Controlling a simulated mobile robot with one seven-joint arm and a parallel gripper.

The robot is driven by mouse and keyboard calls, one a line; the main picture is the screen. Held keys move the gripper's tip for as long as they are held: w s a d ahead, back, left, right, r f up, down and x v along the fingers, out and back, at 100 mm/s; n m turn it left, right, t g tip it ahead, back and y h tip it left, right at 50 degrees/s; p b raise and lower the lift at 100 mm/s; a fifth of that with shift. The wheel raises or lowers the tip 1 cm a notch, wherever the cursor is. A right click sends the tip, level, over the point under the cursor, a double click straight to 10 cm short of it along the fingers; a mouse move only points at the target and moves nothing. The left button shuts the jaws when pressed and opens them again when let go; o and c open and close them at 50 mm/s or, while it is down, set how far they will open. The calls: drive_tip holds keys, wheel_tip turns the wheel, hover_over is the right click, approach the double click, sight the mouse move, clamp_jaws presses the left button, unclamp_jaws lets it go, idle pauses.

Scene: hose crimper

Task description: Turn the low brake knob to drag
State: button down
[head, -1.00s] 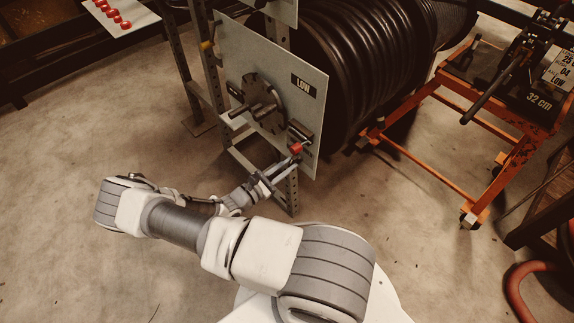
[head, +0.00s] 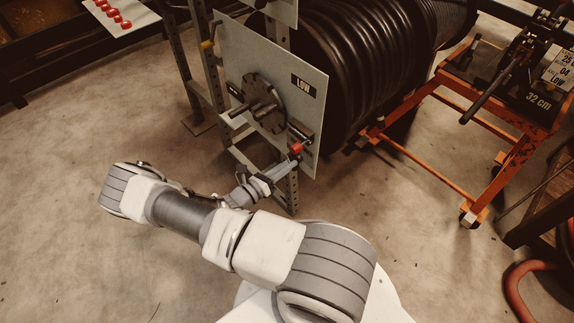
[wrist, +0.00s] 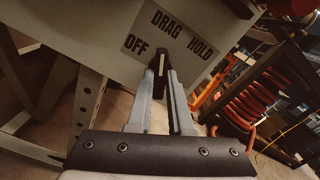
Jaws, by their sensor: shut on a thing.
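The low brake knob (wrist: 162,62) is a dark piece with a pale line, seen between my fingertips in the wrist view. A label plate (wrist: 185,42) behind it reads OFF at left, DRAG at top and HOLD at right. The pale line stands nearly upright in the picture; I cannot tell for sure which word it marks. My gripper (wrist: 162,76) is shut on the knob, and the fingers hide part of it. In the head view my gripper (head: 290,165) is at the lower right of the grey panel (head: 235,55) marked LOW, just below a red piece (head: 296,148).
A round dark flange with pegs (head: 262,103) sticks out of the panel left of my gripper. A large black hose reel (head: 345,60) stands behind. An orange cart (head: 490,195) is at the right. The floor in front is clear.

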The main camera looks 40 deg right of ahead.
drive_tip(key=shift+n, duration=0.3)
drive_tip(key=c, duration=0.8)
unclamp_jaws()
drive_tip(key=a, duration=0.5)
drive_tip(key=s+a+p, duration=0.1)
drive_tip(key=a, duration=0.5)
drive_tip(key=a+p, duration=0.1)
drive_tip(key=a, duration=0.5)
drive_tip(key=shift+s+a, duration=0.2)
drive_tip(key=shift+a, duration=0.05)
